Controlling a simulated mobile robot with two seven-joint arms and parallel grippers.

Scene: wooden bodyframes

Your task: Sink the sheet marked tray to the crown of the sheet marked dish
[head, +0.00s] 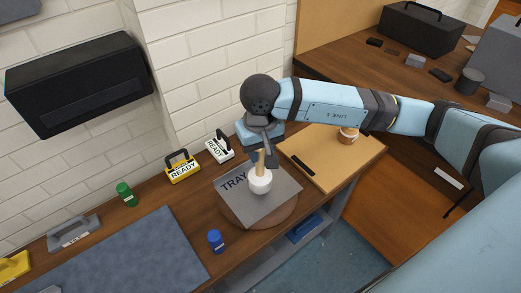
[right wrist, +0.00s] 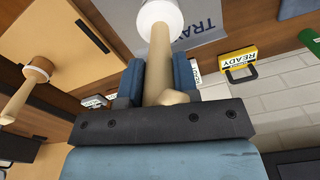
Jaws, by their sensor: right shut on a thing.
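The grey sheet marked TRAY (head: 240,205) lies over a round brown wooden base (head: 285,220) on the bench. My right gripper (head: 262,150) is shut on the wooden handle of a mallet with a white head (head: 260,184). The head is over the middle of the sheet; I cannot tell whether it touches, and it hides any hollow. In the right wrist view, the handle runs between the fingers (right wrist: 158,78), with the white head (right wrist: 162,18) near the sheet (right wrist: 212,32). I can make out no sheet marked dish. My left gripper is out of view.
Yellow (head: 183,170) and white (head: 219,148) READY signs stand behind the sheet. A green jar (head: 126,193) and a blue jar (head: 215,240) are left. A second mallet (head: 348,134) rests on the tan board (head: 325,170) at right. A blue-grey mat (head: 130,255) covers the front left.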

